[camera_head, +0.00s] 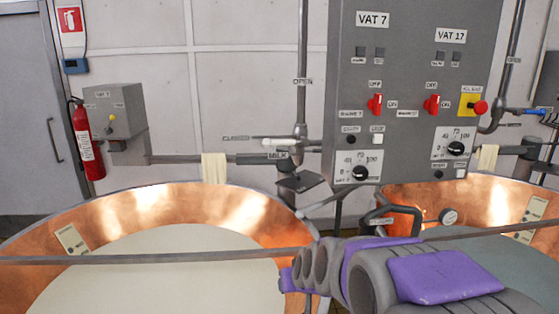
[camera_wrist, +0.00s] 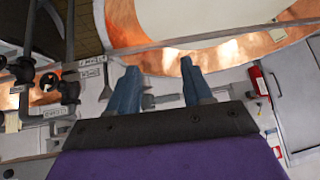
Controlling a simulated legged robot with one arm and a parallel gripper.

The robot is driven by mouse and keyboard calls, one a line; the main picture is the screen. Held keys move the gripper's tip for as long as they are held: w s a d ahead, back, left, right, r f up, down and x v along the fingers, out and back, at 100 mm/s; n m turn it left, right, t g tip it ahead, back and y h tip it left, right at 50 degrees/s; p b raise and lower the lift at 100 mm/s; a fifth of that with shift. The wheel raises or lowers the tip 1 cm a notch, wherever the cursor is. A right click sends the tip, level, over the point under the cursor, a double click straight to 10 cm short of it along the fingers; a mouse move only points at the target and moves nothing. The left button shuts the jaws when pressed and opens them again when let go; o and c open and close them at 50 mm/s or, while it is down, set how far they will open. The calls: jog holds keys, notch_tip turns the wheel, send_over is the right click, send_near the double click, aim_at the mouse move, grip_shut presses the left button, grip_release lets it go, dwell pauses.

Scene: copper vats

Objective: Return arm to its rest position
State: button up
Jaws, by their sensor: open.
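My gripper (camera_wrist: 159,80) shows in the wrist view with two blue-grey fingers spread apart. Nothing is between the fingers, and background wall and pipework show in the gap. My grey and purple arm fills the lower right of the head view, in front of the vats. The fingertips cannot be made out there. The left copper vat (camera_head: 130,207), holding pale liquid, is left of my arm. It also shows at the top of the wrist view (camera_wrist: 125,20).
A right copper vat (camera_head: 480,195) stands behind my arm, with a gauge (camera_head: 449,216) near it. A grey control panel (camera_head: 412,100) and pipes (camera_head: 303,60) rise behind. A rail (camera_head: 150,258) crosses the left vat. A fire extinguisher (camera_head: 88,140) hangs at left.

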jog(key=s+d+g, duration=0.3)
jog(key=s, duration=0.9)
jog(key=s+d+f+m+g+h, duration=0.1)
jog(key=s+d+g, duration=0.2)
jog(key=s, duration=1)
jog(key=s+d+f+m+g+h, duration=0.1)
jog(key=s+d+g, duration=0.2)
jog(key=s, duration=1)
jog(key=shift+s+d, duration=0.15)
jog(key=shift+d, duration=0.6)
